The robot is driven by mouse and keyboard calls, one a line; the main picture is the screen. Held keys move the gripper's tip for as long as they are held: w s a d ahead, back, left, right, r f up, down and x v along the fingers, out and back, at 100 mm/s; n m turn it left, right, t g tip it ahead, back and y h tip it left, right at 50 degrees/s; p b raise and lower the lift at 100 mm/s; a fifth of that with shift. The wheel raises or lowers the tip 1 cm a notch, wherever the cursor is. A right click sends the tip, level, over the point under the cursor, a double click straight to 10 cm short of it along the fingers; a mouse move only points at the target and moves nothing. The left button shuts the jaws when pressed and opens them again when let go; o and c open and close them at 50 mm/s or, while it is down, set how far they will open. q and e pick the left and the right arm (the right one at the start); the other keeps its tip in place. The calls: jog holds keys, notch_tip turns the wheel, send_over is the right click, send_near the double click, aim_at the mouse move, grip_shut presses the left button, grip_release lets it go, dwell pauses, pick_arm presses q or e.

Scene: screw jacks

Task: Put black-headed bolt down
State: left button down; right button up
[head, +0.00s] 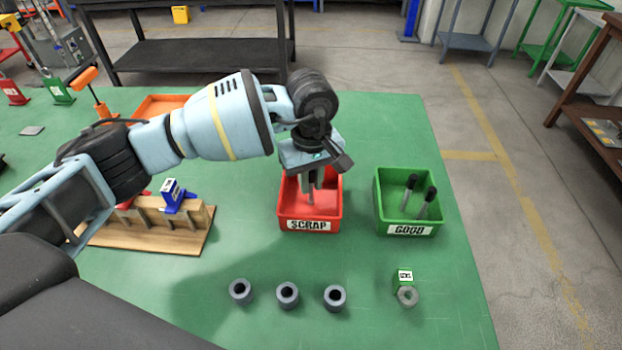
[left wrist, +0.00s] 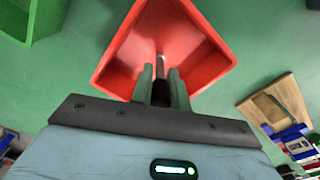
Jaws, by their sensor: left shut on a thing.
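My left gripper (head: 314,178) is over the red bin labelled SCRAP (head: 310,212), its fingers pointing down into the bin. In the left wrist view the fingers (left wrist: 161,85) are shut on the black-headed bolt (left wrist: 160,65). Its dark head is between the fingers and its grey shank points into the bin. I cannot tell whether the shank touches the bin floor. The green bin labelled GOOD (head: 408,215) stands to the right and holds two black-headed bolts (head: 425,202). My right gripper is not in view.
Three grey rings (head: 288,294) stand in a row at the front. A small green block with a grey ring (head: 406,285) is at front right. A wooden stand (head: 150,232) with coloured parts is at left. An orange tray (head: 160,105) lies behind my left arm.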

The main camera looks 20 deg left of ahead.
pick_arm(q)
jog(key=shift+f, duration=0.2)
jog(key=c, duration=1.4)
grip_release()
jog(key=shift+o, duration=0.2)
jog(key=shift+r, duration=0.2)
notch_tip(320, 180, up, 11)
jog(key=shift+r, duration=0.45)
jog(key=shift+r, duration=0.1)
